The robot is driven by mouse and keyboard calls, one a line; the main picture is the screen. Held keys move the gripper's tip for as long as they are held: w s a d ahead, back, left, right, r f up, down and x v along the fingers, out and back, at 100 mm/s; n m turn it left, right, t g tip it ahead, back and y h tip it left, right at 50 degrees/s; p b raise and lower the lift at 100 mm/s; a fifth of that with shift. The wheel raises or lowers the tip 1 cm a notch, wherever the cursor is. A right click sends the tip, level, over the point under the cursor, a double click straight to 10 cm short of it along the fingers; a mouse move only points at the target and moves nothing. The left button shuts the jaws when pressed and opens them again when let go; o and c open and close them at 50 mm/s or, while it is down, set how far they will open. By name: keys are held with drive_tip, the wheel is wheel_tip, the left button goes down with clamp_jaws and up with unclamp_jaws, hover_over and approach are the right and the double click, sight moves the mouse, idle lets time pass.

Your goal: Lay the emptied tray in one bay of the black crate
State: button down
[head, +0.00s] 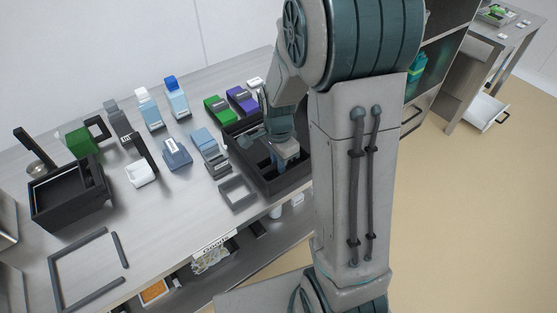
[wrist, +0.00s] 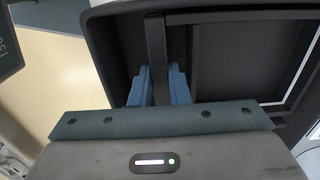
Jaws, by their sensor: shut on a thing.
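The black crate (head: 232,150) stands at the front right of the steel bench, its inside partly hidden by my arm. My gripper (head: 283,160) points down into it in the head view. In the wrist view the blue fingers of my gripper (wrist: 157,88) are shut on a dark upright bar (wrist: 155,45). I cannot tell whether this bar is part of the tray or of the crate. The crate's dark walls (wrist: 115,48) surround the fingers in the wrist view. I cannot pick out the emptied tray's outline in either view.
The front middle of the bench is clear.

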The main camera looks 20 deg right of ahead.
idle(0.3)
drive_tip(key=c, duration=1.3)
unclamp_jaws()
drive_tip(key=c, duration=0.3)
drive_tip(key=shift+r+p, duration=2.85)
drive_tip(key=shift+r, duration=0.7)
